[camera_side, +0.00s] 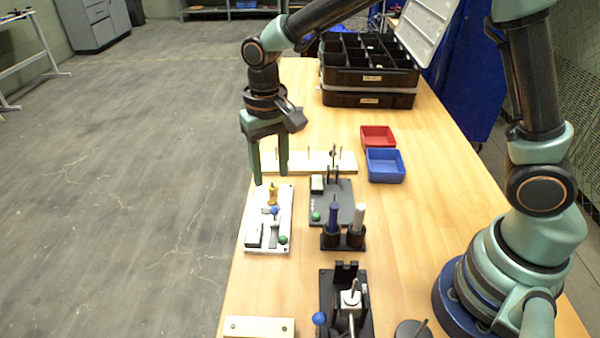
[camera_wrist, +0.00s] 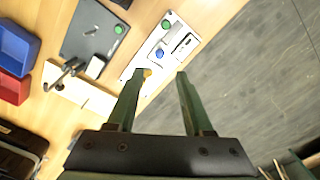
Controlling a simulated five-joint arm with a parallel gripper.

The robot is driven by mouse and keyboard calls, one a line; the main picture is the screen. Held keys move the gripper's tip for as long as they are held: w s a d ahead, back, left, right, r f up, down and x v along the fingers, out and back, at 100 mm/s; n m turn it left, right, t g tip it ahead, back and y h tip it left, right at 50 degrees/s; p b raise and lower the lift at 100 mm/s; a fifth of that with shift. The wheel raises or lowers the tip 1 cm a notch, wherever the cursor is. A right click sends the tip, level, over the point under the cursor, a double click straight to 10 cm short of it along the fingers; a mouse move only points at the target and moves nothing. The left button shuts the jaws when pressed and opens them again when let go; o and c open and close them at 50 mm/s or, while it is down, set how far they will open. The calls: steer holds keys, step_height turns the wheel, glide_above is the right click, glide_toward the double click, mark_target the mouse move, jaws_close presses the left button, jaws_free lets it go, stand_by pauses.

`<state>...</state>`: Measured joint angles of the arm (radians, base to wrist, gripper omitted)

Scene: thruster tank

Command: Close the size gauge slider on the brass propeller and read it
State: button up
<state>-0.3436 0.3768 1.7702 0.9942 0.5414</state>
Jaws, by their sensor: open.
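The size gauge looks to be the white plate (camera_side: 283,217) on the table, with a blue knob (camera_side: 274,210) on its slider, a green button (camera_side: 283,239) and a pale readout block (camera_side: 255,235). A small yellow-gold piece (camera_side: 272,195), likely the brass propeller on its holder, stands at the plate's far end. My gripper (camera_side: 270,179) is open and empty, just above and beyond that piece. In the wrist view, the gripper (camera_wrist: 162,75) points toward the plate (camera_wrist: 150,48); the yellow piece (camera_wrist: 147,72) is partly hidden by the left finger. The blue knob (camera_wrist: 159,53) lies beyond.
A pale pegged board (camera_side: 315,162), red tray (camera_side: 378,136) and blue tray (camera_side: 385,166) lie farther back. The table's left edge is close.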

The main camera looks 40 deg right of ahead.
mark_target(274, 207)
step_height(274, 207, down, 11)
steer(key=shift+r, duration=0.1)
stand_by(0.3)
jaws_close()
steer(key=shift+r, duration=0.1)
stand_by(1.3)
